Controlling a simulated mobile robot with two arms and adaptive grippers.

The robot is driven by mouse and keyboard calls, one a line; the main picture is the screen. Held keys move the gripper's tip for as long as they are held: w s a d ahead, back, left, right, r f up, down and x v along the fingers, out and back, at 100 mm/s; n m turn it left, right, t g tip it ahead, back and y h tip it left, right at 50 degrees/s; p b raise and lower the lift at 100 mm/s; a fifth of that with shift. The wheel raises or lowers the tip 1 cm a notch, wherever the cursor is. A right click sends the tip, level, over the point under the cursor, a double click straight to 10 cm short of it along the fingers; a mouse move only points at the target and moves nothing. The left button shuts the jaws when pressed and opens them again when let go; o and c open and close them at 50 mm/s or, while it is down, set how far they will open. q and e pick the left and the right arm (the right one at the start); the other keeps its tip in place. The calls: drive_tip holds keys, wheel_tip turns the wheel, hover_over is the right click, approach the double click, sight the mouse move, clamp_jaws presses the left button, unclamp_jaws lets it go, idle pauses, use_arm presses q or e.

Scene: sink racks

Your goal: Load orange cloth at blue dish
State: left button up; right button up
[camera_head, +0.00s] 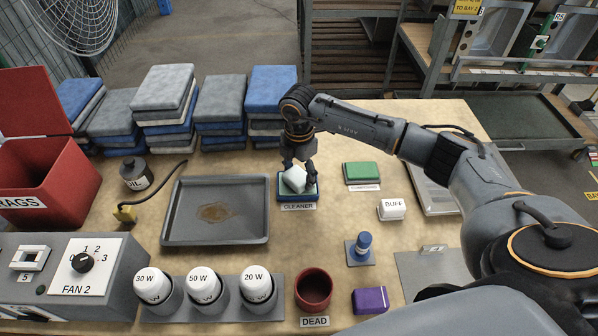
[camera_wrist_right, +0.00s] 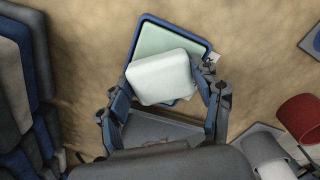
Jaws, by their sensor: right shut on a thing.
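My right gripper (camera_head: 298,168) points down over the blue dish (camera_head: 311,193), which has the label CLEANER at its front. Its fingers are shut on a white block (camera_head: 295,178), held tilted over the dish. In the right wrist view the white block (camera_wrist_right: 160,77) sits between the fingertips of the gripper (camera_wrist_right: 162,98). The blue dish (camera_wrist_right: 143,31) lies behind it with a pale green surface inside. I cannot tell whether the block touches the dish. No orange cloth shows; the held block looks white. My left gripper is not in view.
A grey tray (camera_head: 184,233) with a brown stain lies left of the dish. A green block (camera_head: 362,172), a white BUFF block (camera_head: 392,209) and a blue-knobbed stand (camera_head: 361,249) are to the right. Folded cloth stacks (camera_head: 164,88) line the back; a red DEAD cup (camera_head: 313,289) is in front.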

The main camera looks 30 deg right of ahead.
sight(299, 174)
drive_tip(key=shift+r+p, duration=2.65)
drive_tip(key=shift+r, duration=0.85)
drive_tip(key=shift+f, duration=0.1)
